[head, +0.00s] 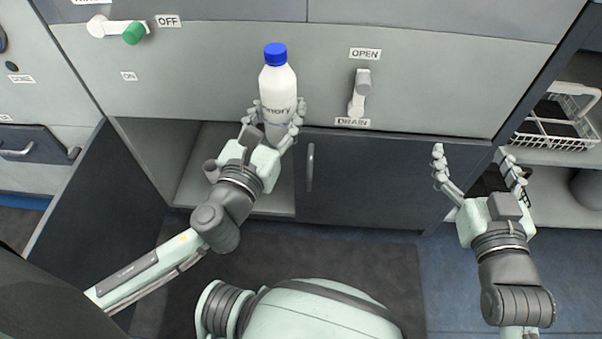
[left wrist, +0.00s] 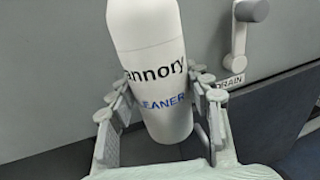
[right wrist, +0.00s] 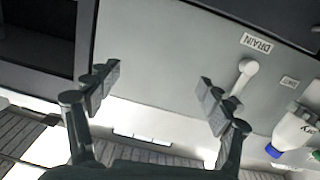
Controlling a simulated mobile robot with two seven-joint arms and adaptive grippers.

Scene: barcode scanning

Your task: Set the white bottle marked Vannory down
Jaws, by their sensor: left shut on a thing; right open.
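The white bottle (head: 278,88) with a blue cap stands about upright between the fingers of my left gripper (head: 272,122) in the head view. My left gripper is shut on its lower part, in front of the grey panel. In the left wrist view the bottle (left wrist: 150,70) shows the letters "annory" and "EANER"; the start of each word is out of sight. My right gripper (head: 480,172) is open and empty at the right, before the dark opening; its spread fingers show in the right wrist view (right wrist: 158,100).
The grey panel holds a drain handle (head: 360,95) and a green-tipped handle (head: 125,30). Below is an open cabinet (head: 190,185) beside a closed dark door (head: 365,185). A white wire basket (head: 553,143) sits on a shelf at the right. The dark floor mat (head: 290,262) is clear.

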